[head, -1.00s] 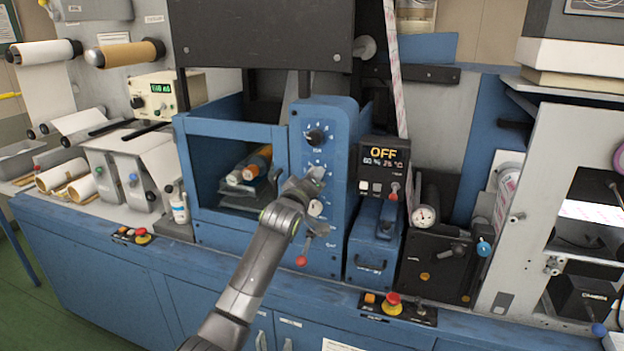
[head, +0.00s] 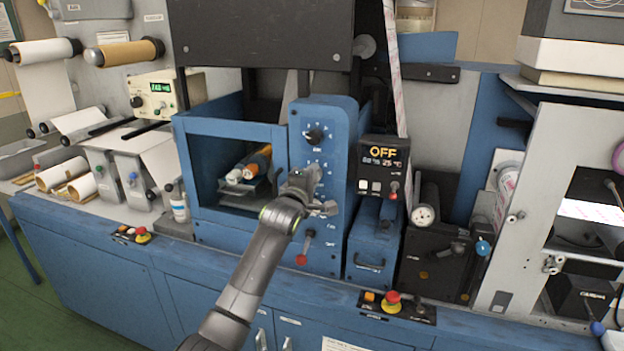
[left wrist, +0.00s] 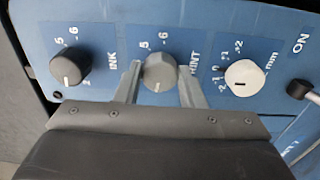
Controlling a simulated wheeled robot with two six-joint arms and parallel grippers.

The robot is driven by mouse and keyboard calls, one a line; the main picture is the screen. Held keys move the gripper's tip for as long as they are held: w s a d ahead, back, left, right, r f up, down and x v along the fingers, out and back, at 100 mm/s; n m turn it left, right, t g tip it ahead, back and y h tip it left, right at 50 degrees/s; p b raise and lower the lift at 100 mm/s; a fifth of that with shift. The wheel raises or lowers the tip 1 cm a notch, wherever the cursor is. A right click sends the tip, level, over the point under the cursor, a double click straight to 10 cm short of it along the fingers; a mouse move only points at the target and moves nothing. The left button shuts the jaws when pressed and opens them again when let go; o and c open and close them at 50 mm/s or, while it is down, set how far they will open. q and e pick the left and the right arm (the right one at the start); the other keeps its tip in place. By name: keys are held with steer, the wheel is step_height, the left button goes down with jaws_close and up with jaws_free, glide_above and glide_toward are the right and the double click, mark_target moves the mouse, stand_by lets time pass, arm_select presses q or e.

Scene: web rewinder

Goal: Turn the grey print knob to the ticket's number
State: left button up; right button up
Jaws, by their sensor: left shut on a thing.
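The grey print knob (left wrist: 160,72) is on the blue control panel, in the middle of the left wrist view. My left gripper (left wrist: 162,78) is shut on it, with one finger on each side. A pale pointer mark shows on the knob's lower side in that view. The digits 5 and 6 are readable above it; the rest of the dial is hidden by the fingers. In the head view my left gripper (head: 312,184) is at the panel and covers the knob. I cannot make out a ticket with a readable number. My right gripper is not in view.
The black ink knob (left wrist: 70,67) and the white mm knob (left wrist: 245,78) flank the print knob. A red-tipped lever (head: 303,250) is below on the panel. A display reading OFF (head: 383,152) stands to the right. An open blue cubby (head: 208,165) with rolls is to the left.

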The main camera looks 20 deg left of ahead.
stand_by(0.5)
arm_select(q)
steer(key=o, duration=1)
steer(key=shift+s, duration=0.1)
steer(key=s+b, duration=0.1)
steer(key=s, duration=0.4)
steer(key=s+b, duration=0.1)
steer(key=s, duration=0.5)
steer(key=s+b, duration=0.2)
steer(key=s, duration=0.4)
steer(key=shift+s+a, duration=0.1)
steer(key=shift+a, duration=0.25)
